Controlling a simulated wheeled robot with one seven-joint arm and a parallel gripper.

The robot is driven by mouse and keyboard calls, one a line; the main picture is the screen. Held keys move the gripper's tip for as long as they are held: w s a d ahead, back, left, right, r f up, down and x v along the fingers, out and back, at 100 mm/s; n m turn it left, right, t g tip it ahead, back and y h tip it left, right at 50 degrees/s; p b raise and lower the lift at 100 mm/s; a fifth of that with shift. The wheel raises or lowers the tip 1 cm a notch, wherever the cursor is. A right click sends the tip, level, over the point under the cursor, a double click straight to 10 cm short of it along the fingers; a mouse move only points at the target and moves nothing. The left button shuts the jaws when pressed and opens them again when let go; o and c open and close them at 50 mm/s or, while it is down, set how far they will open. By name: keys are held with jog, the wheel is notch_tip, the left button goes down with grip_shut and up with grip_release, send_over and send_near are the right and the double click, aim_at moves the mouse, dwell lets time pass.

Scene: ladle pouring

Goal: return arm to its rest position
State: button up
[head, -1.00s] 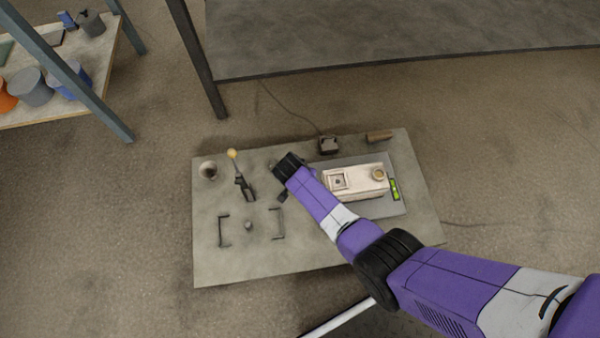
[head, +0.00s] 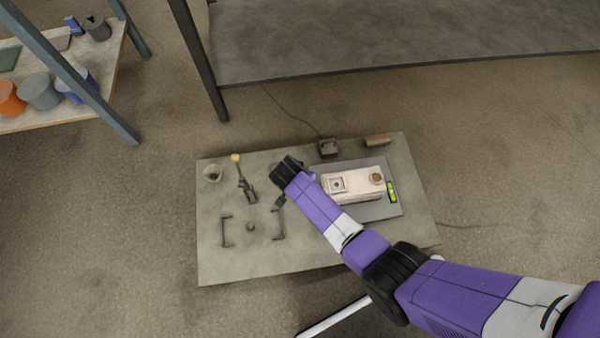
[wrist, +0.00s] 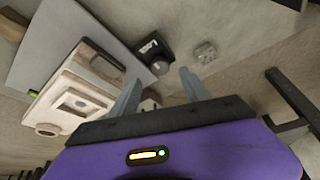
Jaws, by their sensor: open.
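My gripper (head: 281,199) hangs above the table (head: 270,262), left of the beige mould block. In the wrist view its two grey fingers (wrist: 158,98) stand apart with nothing between them. The ladle (head: 245,182), with a yellowish bowl end, lies at the table's left part, apart from my gripper. The beige block (head: 352,184) sits on a grey plate (head: 399,208) and also shows in the wrist view (wrist: 70,105).
A small round cup (head: 212,173) stands at the table's back left. Dark brackets (head: 226,232) stand in front. A dark box with a cord (head: 328,148) and a brown block (head: 377,141) are at the back edge. A shelf with pots (head: 40,92) is at upper left.

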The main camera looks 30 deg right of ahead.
jog(key=shift+p+v, duration=0.3)
jog(key=shift+v, duration=0.75)
